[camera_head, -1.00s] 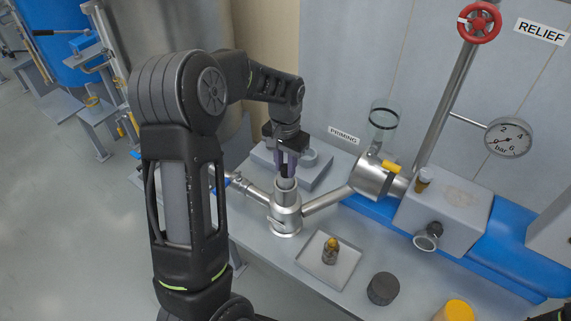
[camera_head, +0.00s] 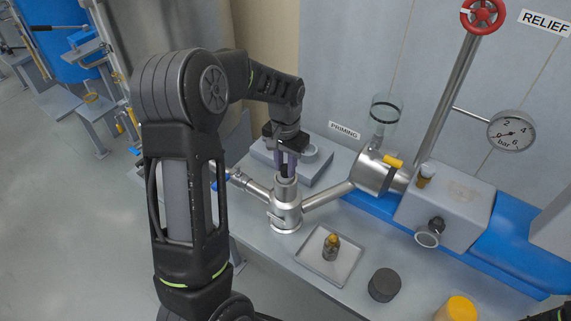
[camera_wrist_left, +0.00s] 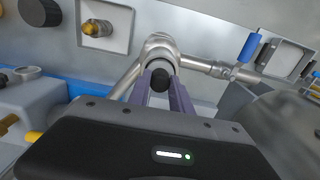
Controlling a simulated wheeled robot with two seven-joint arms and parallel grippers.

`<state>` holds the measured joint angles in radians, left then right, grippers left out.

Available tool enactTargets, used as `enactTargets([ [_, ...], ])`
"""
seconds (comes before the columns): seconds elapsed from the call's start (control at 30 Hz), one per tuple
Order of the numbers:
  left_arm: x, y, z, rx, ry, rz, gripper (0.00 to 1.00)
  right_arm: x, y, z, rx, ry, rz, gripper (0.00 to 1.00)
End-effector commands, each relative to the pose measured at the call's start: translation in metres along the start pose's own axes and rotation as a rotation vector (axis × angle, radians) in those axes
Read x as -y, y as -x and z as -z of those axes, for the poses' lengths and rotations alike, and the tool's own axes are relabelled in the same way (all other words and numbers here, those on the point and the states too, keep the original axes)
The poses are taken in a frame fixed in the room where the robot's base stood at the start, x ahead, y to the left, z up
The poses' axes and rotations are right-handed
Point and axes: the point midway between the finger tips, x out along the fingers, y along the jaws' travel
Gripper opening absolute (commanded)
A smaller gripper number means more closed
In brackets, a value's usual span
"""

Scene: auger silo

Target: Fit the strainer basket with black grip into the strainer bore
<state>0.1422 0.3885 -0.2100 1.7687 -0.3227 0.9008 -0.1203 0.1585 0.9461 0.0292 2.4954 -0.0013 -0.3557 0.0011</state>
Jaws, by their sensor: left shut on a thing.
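My left gripper (camera_head: 286,160) is above the metal strainer housing (camera_head: 285,214) and points down. Its purple fingers are shut on the black grip of the strainer basket (camera_head: 285,170). In the left wrist view the black round grip (camera_wrist_left: 160,79) sits between the fingertips (camera_wrist_left: 165,88), in line with the housing (camera_wrist_left: 159,42). The basket's body is mostly hidden by the fingers and the housing's upper neck. The strainer bore is at the top of this neck. I cannot tell how deep the basket sits in it.
A shallow tray (camera_head: 351,262) with a brass-topped fitting (camera_head: 331,246) stands to the right. A dark cylinder (camera_head: 384,285) and a yellow cap (camera_head: 456,309) are at the front. Pipes branch from the housing to a blue-handled valve (camera_head: 221,183) and a yellow-handled body (camera_head: 371,172).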

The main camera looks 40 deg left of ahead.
Motion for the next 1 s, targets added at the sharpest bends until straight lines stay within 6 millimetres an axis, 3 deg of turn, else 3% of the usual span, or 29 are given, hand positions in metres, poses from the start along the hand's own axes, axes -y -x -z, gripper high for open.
enactTargets([
  [0.43, 0.0001, -0.0065, 0.0, 0.0, 0.0, 0.0, 0.0, -0.0016, -0.0042, 0.0, 0.0, 0.0, 0.0, 0.0],
  [0.47, 0.0001, -0.0065, 0.0, 0.0, 0.0, 0.0, 0.27, -0.0016, -0.0042, 0.0, 0.0, 0.0, 0.0, 0.0],
  [0.5, 0.0001, -0.0065, 0.0, 0.0, 0.0, 0.0, 0.3, -0.0016, -0.0042, 0.0, 0.0, 0.0, 0.0, 0.0],
  [0.77, 0.0, -0.0065, 0.0, 0.0, 0.0, 0.0, 0.51, -0.0016, -0.0042, 0.0, 0.0, 0.0, 0.0, 0.0],
  [1.0, 0.0, -0.0063, -0.0001, 0.0, 0.0, 0.0, 0.51, -0.0017, -0.0043, 0.0, 0.0, 0.0, 0.0, 0.0],
])
